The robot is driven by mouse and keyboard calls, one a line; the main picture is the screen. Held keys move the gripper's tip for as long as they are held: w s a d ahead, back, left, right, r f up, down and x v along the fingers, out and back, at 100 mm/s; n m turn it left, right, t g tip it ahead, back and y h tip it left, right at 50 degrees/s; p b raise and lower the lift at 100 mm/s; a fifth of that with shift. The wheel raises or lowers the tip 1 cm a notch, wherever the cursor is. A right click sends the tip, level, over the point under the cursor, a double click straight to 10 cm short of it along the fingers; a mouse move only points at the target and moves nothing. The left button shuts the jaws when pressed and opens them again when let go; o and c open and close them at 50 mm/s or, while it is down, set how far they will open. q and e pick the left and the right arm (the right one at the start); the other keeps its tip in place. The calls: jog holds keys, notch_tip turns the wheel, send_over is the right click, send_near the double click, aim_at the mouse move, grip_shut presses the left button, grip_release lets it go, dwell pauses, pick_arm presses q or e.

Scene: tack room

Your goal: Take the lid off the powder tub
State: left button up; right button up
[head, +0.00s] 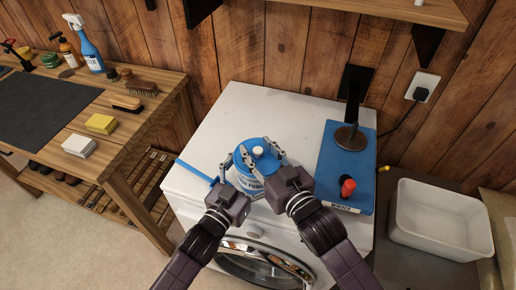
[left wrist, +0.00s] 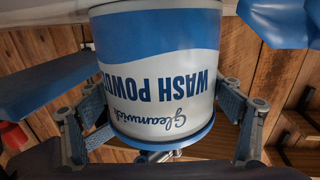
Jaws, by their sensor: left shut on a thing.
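The powder tub (left wrist: 160,75) is white and blue, labelled "Wash Powder", and stands on the white washing machine (head: 240,103). Its blue lid (head: 268,164) with a pale knob (head: 258,152) is on top in the head view. My left gripper (head: 228,175) is shut on the tub from the front left. In the left wrist view its fingers (left wrist: 160,122) lie on both sides of the tub, which appears upside down there. My right gripper (head: 261,152) has its fingers spread above the lid, with the knob between them. Its contact with the lid is unclear.
A blue device (head: 337,178) with a red knob stands right of the tub. A blue strip (head: 195,171) sticks out at the left. A white basin (head: 440,225) is at right; a wooden bench (head: 160,110) with brushes and bottles is at left. The machine's back is clear.

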aim_at(258, 149)
pick_arm(q)
jog(key=shift+r, duration=0.15)
pick_arm(e)
jog(key=shift+w+a, duration=0.1)
jog(key=shift+w, duration=0.05)
grip_shut()
jog(key=shift+r, duration=0.15)
dwell(0.5)
jog(key=shift+r, duration=0.95)
jog(key=shift+r, duration=0.1)
jog(key=shift+r, duration=1.9)
